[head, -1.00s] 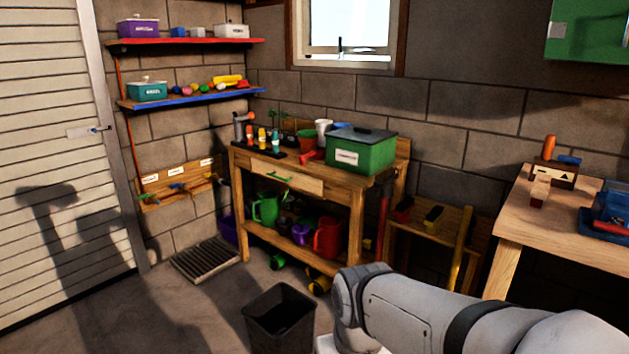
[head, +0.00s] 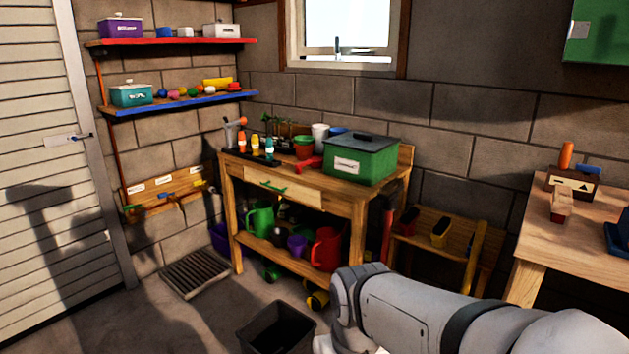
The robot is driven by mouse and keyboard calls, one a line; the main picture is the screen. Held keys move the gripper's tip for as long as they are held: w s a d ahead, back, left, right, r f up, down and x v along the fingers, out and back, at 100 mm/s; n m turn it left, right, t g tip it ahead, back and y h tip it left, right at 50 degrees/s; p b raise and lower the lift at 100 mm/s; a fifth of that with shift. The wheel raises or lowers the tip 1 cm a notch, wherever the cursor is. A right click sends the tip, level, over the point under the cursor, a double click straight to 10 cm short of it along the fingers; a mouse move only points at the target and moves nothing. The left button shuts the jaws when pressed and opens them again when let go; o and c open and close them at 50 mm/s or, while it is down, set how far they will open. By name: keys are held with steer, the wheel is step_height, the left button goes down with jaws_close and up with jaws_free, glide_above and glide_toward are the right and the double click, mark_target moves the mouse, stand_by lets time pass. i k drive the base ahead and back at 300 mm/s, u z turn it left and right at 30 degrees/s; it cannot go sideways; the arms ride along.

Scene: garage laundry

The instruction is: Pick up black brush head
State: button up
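I cannot pick out the black brush head with certainty. Two small dark-topped blocks rest on a low wooden rack (head: 462,225) right of the workbench: one red and black (head: 408,221), one yellow and black (head: 440,232). They are too small to tell whether either is a brush head. My arm crosses the lower right of the head view, in front of the rack's lower part. My gripper is out of view, so its state does not show.
A wooden workbench (head: 275,183) carries a green lidded box (head: 361,160) and pots. A black bin (head: 277,330) stands on the floor in front. Another wooden table (head: 575,240) is at right. Clear floor lies at lower left, near a floor grate (head: 195,274).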

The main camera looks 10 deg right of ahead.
mark_target(389, 193)
steer(key=z, duration=0.4)
steer(key=i, duration=1.6)
steer(key=z, duration=0.6)
steer(key=k, duration=0.8)
steer(key=z, duration=0.1)
steer(key=i, duration=0.85)
steer(key=u, duration=0.05)
